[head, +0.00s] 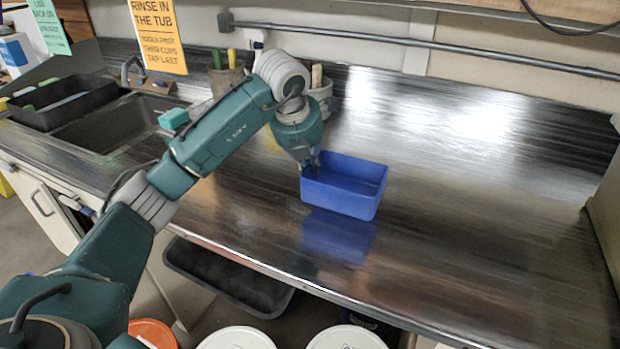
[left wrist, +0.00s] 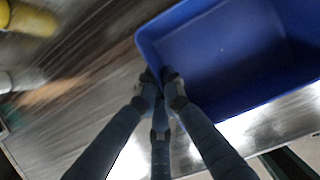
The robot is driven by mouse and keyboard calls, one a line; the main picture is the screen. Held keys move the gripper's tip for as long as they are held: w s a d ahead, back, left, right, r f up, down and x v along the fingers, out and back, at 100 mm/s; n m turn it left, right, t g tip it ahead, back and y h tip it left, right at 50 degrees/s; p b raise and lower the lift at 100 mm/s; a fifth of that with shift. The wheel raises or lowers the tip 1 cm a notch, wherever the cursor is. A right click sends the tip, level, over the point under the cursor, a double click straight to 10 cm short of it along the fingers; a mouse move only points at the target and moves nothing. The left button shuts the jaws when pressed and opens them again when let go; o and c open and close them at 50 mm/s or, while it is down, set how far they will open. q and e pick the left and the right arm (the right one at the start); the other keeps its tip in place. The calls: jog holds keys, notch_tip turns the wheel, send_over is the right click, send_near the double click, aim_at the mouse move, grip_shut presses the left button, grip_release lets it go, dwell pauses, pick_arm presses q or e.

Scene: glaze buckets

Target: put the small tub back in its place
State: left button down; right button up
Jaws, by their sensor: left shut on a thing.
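The small tub (head: 340,198) is a blue, open-topped rectangular box over the metal counter in the head view, and its inside looks empty. A blue reflection shows on the counter below it. My left gripper (head: 311,163) is shut on the tub's left rim. In the left wrist view the fingers (left wrist: 161,82) meet at the wall of the blue tub (left wrist: 228,55), near one corner. The far end of the tub runs out of that view. My right gripper is not in view.
A sink (head: 115,122) with a black tub (head: 62,100) is at the left, near a yellow sign (head: 158,35). Pots with tools (head: 226,75) stand behind my arm. The counter (head: 470,190) is clear to the right. White-lidded buckets (head: 236,338) and a black tray (head: 228,278) are below its front edge.

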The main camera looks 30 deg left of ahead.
pick_arm(q)
notch_tip(320, 180, down, 4)
jog(key=shift+r, duration=0.15)
jog(key=shift+f, duration=0.25)
jog(key=c, duration=1.9)
grip_release()
